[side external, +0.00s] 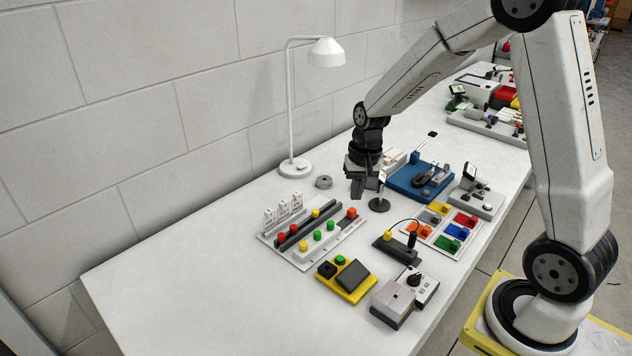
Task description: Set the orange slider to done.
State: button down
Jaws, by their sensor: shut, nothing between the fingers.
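A light board (322,250) with dark slotted rails lies on the table left of centre. Several small red, yellow and green knobs sit along it. An orange-red knob (352,213) is at its far right end and looks like the orange slider. White upright tags (284,210) stand along its back left edge; their writing is too small to read. My gripper (368,190) is shut and empty, pointing down behind and right of the orange-red knob, apart from it. The exact fingertip height is hard to tell.
A white lamp (296,167) stands behind the board. A blue fixture (420,182), coloured bins (452,231), a yellow box (347,281) and a grey device (393,303) are to the right and front. The table's front left is clear.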

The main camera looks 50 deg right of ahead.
aim_at(345, 221)
jog(key=w+d+f+m+y, duration=0.1)
jog(key=w+d+f+m, duration=0.1)
jog(key=d+m, duration=0.3)
jog(key=w+d+f+m+y, duration=0.2)
jog(key=w+d+m, duration=0.3)
jog(key=d, duration=0.6)
jog(key=shift+d+f+g, duration=0.15)
jog(key=shift+f+g, duration=0.25)
jog(key=shift+w+f, duration=0.1)
jog(key=shift+f, duration=0.05)
jog(key=shift+a+x, duration=0.1)
jog(key=shift+x, duration=2.35)
jog(key=shift+a+x, duration=0.15)
jog(key=shift+x, duration=2.3)
jog(key=shift+a, duration=2.25)
jog(key=shift+r, duration=0.2)
